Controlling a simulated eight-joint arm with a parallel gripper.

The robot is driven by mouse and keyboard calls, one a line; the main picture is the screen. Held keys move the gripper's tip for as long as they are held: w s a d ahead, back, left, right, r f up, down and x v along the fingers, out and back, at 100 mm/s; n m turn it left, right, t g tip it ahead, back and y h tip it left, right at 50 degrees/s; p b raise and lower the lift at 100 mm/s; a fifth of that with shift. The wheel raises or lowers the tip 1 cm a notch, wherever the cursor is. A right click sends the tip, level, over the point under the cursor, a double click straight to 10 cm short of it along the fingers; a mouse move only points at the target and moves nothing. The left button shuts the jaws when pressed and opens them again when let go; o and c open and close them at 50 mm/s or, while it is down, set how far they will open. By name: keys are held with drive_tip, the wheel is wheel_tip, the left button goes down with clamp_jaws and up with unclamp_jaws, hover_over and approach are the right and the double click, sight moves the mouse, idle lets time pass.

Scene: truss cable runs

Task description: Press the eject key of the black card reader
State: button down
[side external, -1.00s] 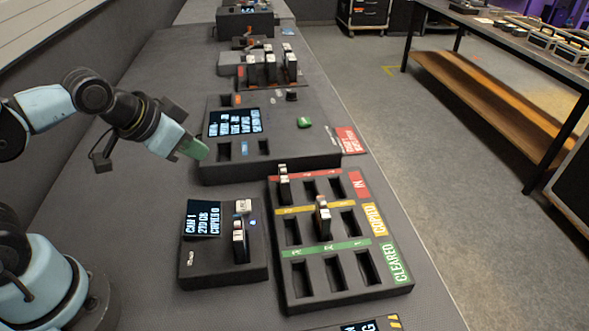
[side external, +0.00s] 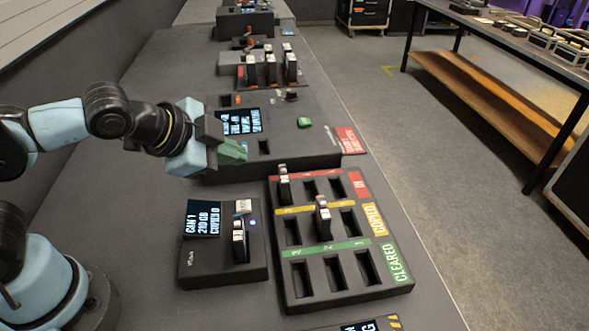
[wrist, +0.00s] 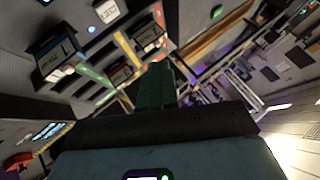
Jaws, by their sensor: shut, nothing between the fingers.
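The black card reader (side external: 215,268) lies at the front left of the bench in the side view. Its lit screen (side external: 203,219) shows white text. A white eject key (side external: 243,206) sits beside the screen, with a blue light below it. A card (side external: 240,243) stands upright in its slot. In the wrist view the white key (wrist: 105,12) shows near the top edge. My gripper (side external: 234,151) is shut and empty, its green fingers (wrist: 158,85) together. It is above and behind the reader, clear of the key, in front of the larger dark station.
A dark card tray (side external: 290,285) with red, yellow and green rows is right of the reader and holds a few cards. The larger station (side external: 285,150) with a green button (side external: 304,122) stands behind. Bare bench lies left of the reader.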

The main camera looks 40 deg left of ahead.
sight(240, 208)
drive_tip(key=shift+f, duration=4.2)
drive_tip(key=shift+f, duration=0.15)
drive_tip(key=shift+f, duration=0.3)
drive_tip(key=shift+f, duration=0.5)
drive_tip(key=shift+r, duration=0.95)
drive_tip(key=shift+r, duration=0.1)
drive_tip(key=shift+r, duration=2.4)
